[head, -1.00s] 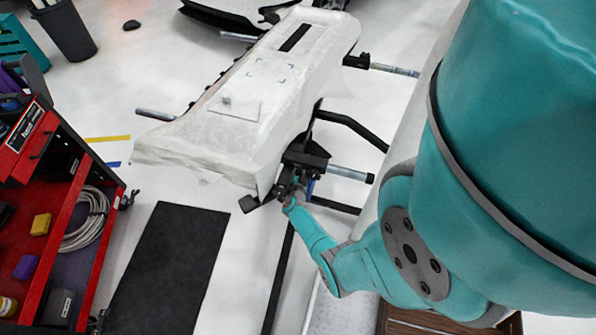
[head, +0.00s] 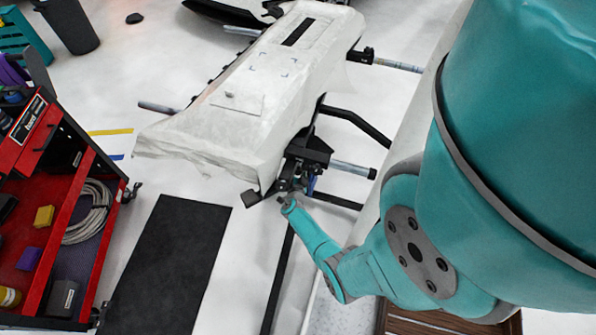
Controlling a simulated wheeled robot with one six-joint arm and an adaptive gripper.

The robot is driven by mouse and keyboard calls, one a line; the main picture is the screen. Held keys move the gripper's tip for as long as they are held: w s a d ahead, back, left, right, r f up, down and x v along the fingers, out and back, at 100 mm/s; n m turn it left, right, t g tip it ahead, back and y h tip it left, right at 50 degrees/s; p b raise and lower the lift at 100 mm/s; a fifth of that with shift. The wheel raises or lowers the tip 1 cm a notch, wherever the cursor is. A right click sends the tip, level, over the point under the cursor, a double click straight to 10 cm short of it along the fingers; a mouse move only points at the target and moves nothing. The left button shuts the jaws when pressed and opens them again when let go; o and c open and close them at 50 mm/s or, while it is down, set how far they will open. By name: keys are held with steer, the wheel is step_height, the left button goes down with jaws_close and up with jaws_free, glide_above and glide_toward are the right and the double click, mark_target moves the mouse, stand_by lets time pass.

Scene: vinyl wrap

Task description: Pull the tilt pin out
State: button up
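My gripper (head: 291,190) is at the near end of the stand, by a black bracket (head: 306,150) under the white-covered panel (head: 215,125). It is small and dark against the bracket, so I cannot tell whether its fingers are open or shut. A small blue part (head: 311,184) shows just right of it. The tilt pin itself cannot be made out; it may be hidden by my gripper or the bracket. My teal arm reaches in from the right and covers much of that side.
A red tool cart (head: 88,190) with a coiled cable stands at left. A black mat (head: 168,265) lies on the floor beside it. Grey-ended bars stick out from the stand, one (head: 352,169) close right of my gripper. A dark bin (head: 68,27) stands at far left.

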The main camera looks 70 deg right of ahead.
steer(key=v, duration=1.2)
stand_by(0.6)
